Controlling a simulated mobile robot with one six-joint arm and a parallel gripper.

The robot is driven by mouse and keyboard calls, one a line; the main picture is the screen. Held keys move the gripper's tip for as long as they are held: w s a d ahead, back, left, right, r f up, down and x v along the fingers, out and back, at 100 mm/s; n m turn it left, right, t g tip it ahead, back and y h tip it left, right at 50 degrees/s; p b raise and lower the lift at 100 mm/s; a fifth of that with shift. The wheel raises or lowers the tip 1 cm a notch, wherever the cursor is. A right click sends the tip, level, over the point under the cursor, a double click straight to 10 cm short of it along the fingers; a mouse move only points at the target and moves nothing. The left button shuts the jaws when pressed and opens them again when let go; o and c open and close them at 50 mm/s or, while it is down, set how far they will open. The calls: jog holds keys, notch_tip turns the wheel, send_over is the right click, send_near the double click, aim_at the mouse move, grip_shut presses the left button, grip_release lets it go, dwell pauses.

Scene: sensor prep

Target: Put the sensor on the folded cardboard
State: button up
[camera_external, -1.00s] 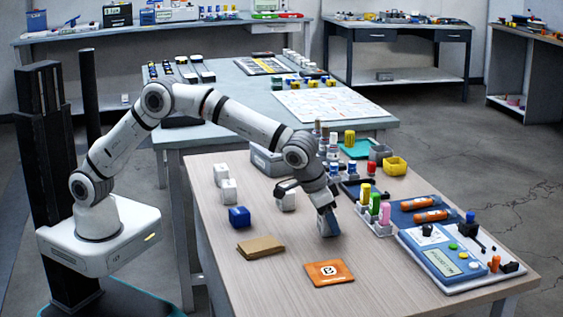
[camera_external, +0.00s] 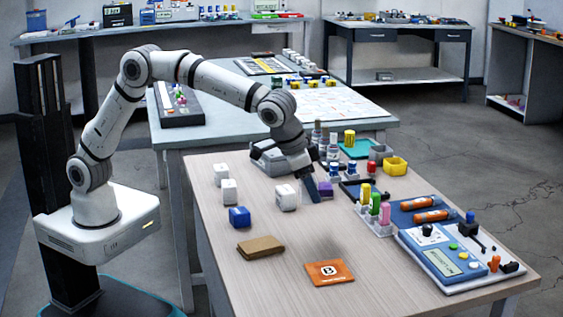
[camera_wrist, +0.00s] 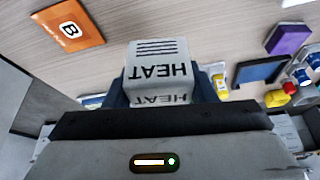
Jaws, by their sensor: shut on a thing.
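The sensor, a white block marked HEAT (camera_wrist: 157,52), is between the blue fingers of my gripper (camera_wrist: 160,88) in the wrist view. My gripper (camera_external: 318,192) is shut on it and raised above the wooden table in the external view, where the fingers hide most or all of the sensor. The folded cardboard (camera_external: 261,247) is a flat brown piece lying on the table, to the left of and nearer the camera than my gripper. Nothing lies on it. I cannot make it out in the wrist view.
An orange card (camera_external: 330,273) marked B lies right of the cardboard. A blue block (camera_external: 239,217) and a white cube (camera_external: 286,198) stand behind the cardboard. A purple block (camera_external: 326,188) is by my gripper. The front of the table (camera_external: 265,290) is clear.

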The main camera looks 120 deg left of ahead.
jog(key=s+d+r+m+p, duration=0.1)
jog(key=s+d+m+p, duration=0.15)
jog(key=s+d, duration=0.55)
send_over(270, 244)
jog(key=s, duration=0.1)
jog(key=shift+h, duration=0.4)
jog(key=f, duration=0.4)
jog(key=shift+s+d+f+b, duration=0.2)
jog(key=shift+d+f+b, duration=0.1)
jog(key=shift+b, duration=0.05)
jog(key=shift+t, duration=0.3)
jog(key=shift+f+b, duration=0.5)
jog(key=shift+f, duration=2.3)
jog(key=o, duration=1)
